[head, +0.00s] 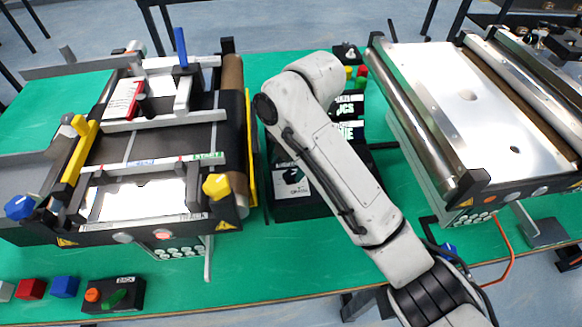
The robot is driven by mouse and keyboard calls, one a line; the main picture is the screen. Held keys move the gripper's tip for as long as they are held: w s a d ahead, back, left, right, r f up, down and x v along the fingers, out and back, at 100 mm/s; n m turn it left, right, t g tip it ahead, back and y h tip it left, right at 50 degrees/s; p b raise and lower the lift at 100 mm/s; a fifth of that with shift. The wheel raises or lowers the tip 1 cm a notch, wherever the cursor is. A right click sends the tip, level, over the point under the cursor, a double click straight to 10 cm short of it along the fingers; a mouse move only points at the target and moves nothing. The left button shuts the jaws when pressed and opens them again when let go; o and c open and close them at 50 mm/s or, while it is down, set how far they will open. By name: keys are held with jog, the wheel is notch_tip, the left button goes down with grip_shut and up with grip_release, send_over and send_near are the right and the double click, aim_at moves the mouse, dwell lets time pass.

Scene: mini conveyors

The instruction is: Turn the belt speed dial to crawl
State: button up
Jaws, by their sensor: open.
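My white arm (325,150) rises from the lower right and bends at the top middle of the head view. My gripper does not show. A black control box (300,208) stands on the green table between the two conveyors, partly behind my arm. Its front has a pale panel (296,188) with small lettering too small to read. I cannot tell a belt speed dial or its setting there for sure. The left mini conveyor (232,110) has a dark belt, with a red and white box (124,101) on it.
The right conveyor (455,95) has a shiny metal top. A small black box (125,296) with an orange button and a green switch sits at the front left, beside a blue block (65,287) and a red block (31,289). The green table (300,268) is clear at the front middle.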

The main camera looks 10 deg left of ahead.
aim_at(291, 174)
notch_tip(291, 174, up, 4)
jog(key=w+n+h, duration=0.2)
jog(key=w+n, duration=0.1)
jog(key=n, duration=0.2)
notch_tip(291, 174, down, 10)
jog(key=shift+s+d+f, duration=0.1)
jog(key=shift+f, duration=0.05)
jog(key=c, duration=1)
